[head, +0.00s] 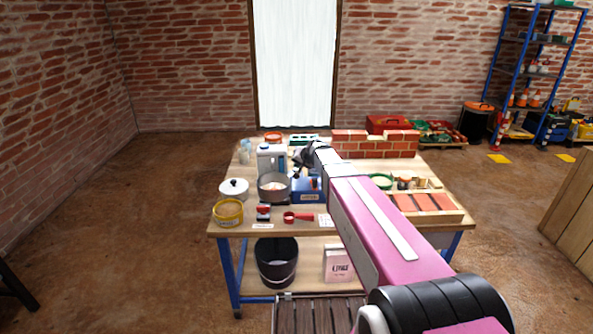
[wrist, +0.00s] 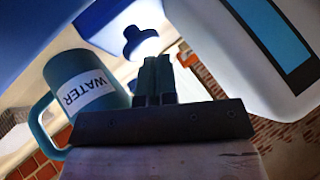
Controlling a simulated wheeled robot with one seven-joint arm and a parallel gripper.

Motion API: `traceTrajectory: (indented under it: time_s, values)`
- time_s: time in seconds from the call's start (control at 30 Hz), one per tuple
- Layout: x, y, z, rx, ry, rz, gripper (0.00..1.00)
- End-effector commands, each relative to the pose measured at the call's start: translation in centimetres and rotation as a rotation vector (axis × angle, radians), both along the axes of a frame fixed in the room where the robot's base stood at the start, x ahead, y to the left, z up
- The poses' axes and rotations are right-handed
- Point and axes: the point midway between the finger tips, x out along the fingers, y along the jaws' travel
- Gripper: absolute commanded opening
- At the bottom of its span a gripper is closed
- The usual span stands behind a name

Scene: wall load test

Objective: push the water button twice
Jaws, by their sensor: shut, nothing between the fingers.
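In the wrist view a small dark blue knob with a wider rim (wrist: 138,43) lies just above and left of my fingertips; I cannot tell for sure that it is the water button. My gripper (wrist: 158,66) is shut and empty, its fingertips close to the knob; whether they touch is unclear. A teal mug marked WATER (wrist: 86,92) shows at the left of the wrist view. A white body with a blue strip (wrist: 262,38) fills the right. In the head view my gripper (head: 298,167) is small and partly hidden, beside a white-and-grey upright machine (head: 271,158) on the table.
The wooden table (head: 242,218) also holds a grey pot (head: 274,187), a white lidded pot (head: 234,189), a yellow tin (head: 228,212), a blue device (head: 305,190) and a small brick wall (head: 374,145). A black bucket (head: 276,262) stands on the lower shelf.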

Motion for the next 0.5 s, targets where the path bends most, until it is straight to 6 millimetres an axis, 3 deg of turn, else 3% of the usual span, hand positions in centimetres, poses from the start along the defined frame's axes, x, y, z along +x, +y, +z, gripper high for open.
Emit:
traceTrajectory:
  time_s: [0.5]
  values:
    - [-0.03,-0.01,-1.33,0.004,0.02,-0.003,0.0]
